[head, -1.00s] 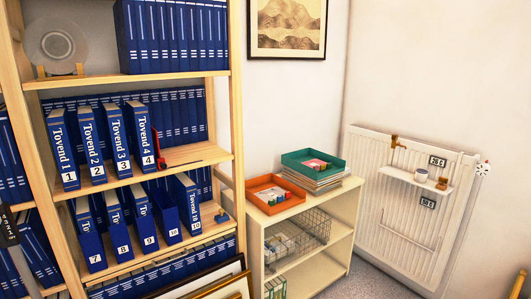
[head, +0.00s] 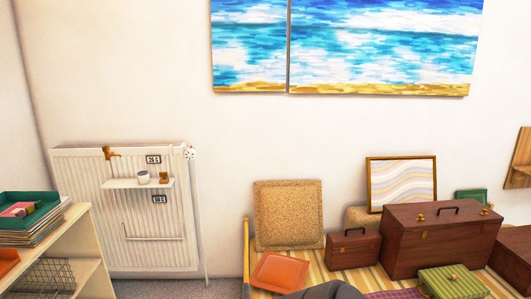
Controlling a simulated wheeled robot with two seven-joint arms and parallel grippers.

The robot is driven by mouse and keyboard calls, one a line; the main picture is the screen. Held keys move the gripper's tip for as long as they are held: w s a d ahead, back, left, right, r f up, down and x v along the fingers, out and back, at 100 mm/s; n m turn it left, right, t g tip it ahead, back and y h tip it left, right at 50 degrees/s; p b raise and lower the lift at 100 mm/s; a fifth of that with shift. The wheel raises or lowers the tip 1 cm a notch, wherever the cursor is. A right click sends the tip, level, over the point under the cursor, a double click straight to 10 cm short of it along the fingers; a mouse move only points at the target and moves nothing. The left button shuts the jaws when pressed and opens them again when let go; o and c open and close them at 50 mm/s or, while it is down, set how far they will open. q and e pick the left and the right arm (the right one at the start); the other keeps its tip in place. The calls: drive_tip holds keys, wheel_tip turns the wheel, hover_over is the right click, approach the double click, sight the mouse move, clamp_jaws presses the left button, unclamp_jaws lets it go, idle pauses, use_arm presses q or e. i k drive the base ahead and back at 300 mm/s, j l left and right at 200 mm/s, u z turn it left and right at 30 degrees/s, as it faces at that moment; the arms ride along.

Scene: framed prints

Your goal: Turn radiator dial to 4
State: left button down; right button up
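A white ribbed radiator (head: 125,215) stands against the wall at the left of the head view. Its small white dial (head: 190,153) sits at the upper right corner, above a thin vertical pipe. The dial is too small to read its setting. A small white shelf (head: 137,184) hangs on the radiator's front and bears a white cup and a small brown item.
A low cream shelf (head: 85,236) with trays stands at the left. A narrow strip of grey floor (head: 165,289) shows below the radiator.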

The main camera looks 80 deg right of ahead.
sight(190, 154)
drive_tip(key=z, duration=1.85)
drive_tip(key=i+j+z, duration=0.1)
drive_tip(key=j, duration=0.25)
drive_tip(key=i+j+z, duration=0.2)
drive_tip(key=i+j, duration=0.2)
drive_tip(key=i+j+z, duration=0.2)
drive_tip(key=i+j, duration=0.2)
drive_tip(key=i+j+z, duration=0.15)
drive_tip(key=i+j, duration=0.15)
drive_tip(key=j, duration=0.35)
